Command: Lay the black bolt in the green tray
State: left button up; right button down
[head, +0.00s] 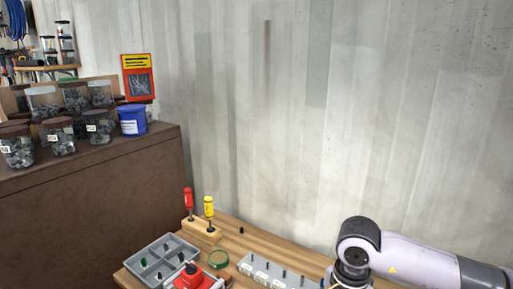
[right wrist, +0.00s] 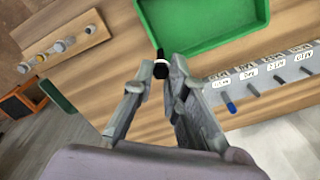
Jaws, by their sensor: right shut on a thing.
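The black bolt (right wrist: 160,63), with a pale band around it, is between the fingertips of my right gripper (right wrist: 158,76) in the right wrist view. The gripper is shut on it. The green tray (right wrist: 208,45) has a rectangular shape and raised walls; its near left part lies just beyond the bolt in the picture. I cannot tell the height of the bolt over the table. In the head view my right arm comes in from the right and its gripper is below the frame. My left gripper is in neither view.
A grey labelled rack (head: 268,270) holds several bolts. A corrugated wall is behind.

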jog(key=s+d+f+n+b, duration=0.2)
jog(key=s+n, duration=0.6)
jog(key=n, duration=0.6)
jog(key=shift+s+d+f+b, duration=0.25)
jog(key=shift+f+b, duration=0.5)
jog(key=shift+b, duration=0.25)
